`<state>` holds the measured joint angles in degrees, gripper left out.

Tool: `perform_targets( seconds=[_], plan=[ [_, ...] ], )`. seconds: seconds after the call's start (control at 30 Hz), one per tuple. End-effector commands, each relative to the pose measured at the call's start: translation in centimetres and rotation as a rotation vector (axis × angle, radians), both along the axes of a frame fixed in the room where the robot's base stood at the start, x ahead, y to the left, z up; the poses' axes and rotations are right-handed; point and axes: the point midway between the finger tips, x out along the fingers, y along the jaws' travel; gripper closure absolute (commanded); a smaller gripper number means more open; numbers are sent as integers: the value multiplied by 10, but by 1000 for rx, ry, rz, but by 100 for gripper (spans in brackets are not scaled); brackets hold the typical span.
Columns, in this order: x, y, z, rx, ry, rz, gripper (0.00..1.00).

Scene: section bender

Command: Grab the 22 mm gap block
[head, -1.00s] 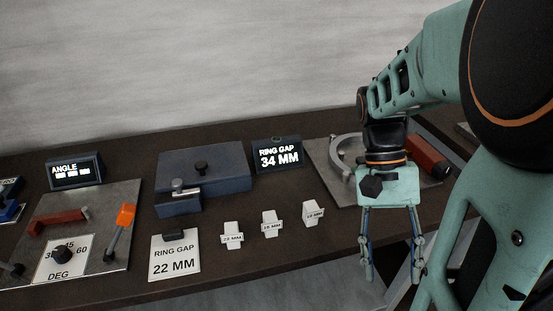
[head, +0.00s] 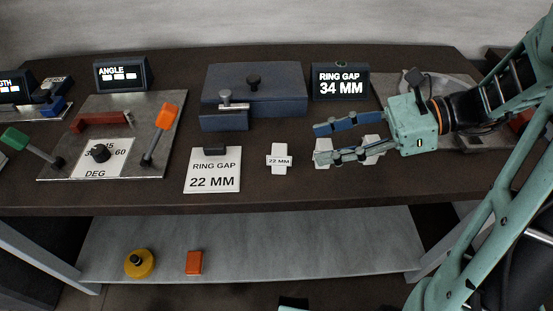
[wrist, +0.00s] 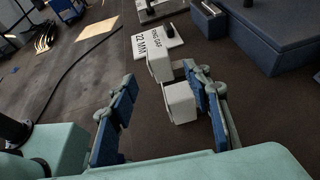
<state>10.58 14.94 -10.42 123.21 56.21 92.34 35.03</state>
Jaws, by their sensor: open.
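The 22 mm gap block (head: 279,160) is a small white cross-shaped piece with a "22 MM" label, lying on the dark bench right of the "RING GAP 22 MM" card (head: 212,182). My gripper (head: 317,144) is open and empty, its fingers pointing left toward the block, with the tips a short way to its right. Two more white blocks (head: 323,156) (head: 372,158) are partly hidden by my gripper, their labels unreadable. In the wrist view, a white block near the card (wrist: 159,66) and a nearer white block (wrist: 180,103) show between the fingers.
A blue fixture (head: 255,95) and the "RING GAP 34 MM" display (head: 341,82) stand behind the blocks. An angle plate with an orange-handled lever (head: 166,117) is at left. The bench's front edge is close in front. A lower shelf (head: 330,245) holds a yellow and an orange item.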

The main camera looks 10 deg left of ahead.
Motion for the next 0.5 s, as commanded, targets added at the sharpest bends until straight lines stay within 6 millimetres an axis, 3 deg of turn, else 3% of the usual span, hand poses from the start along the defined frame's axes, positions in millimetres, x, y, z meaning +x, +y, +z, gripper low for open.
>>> perform_targets(
  seconds=[0.13, 0.5],
  plan=[
    [-5, 24, -11, 0, 0, 5, 55],
    [-10, 60, -26, -1, 0, 8, 55]
  ],
)
